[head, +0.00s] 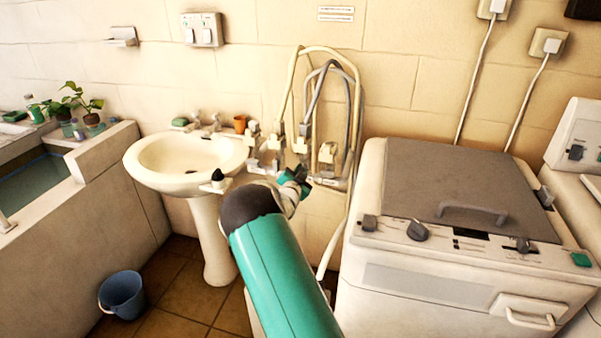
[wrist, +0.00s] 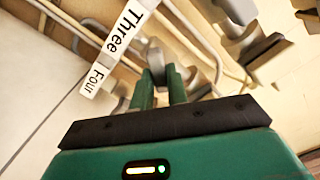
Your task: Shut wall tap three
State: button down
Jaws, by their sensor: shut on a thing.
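My gripper (head: 295,182) is at the row of wall taps, right of the basin. In the wrist view its two green fingers (wrist: 160,88) are closed around a grey tap handle (wrist: 155,60). A white label strip reads "Three" (wrist: 127,30) and "Four" (wrist: 96,80); the held handle is nearer the word "Three". Another grey handle, partly hidden, is beside the left finger near "Four". In the head view the wall taps (head: 300,143) are small, and the held handle is hidden by my gripper.
Looped hoses (head: 350,75) hang above the taps. The white basin (head: 188,152) is to the left and a washing machine (head: 455,280) with a grey lid is to the right. A blue bucket (head: 122,294) stands on the tiled floor.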

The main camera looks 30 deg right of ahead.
jog(key=m, duration=1)
jog(key=shift+f, duration=0.25)
jog(key=shift+m, duration=0.4)
jog(key=c, duration=1.4)
grip_release()
jog(key=shift+s, duration=0.1)
jog(key=v, duration=1.3)
jog(key=shift+s+a, duration=0.25)
jog(key=shift+a, duration=0.05)
jog(key=shift+r, duration=0.1)
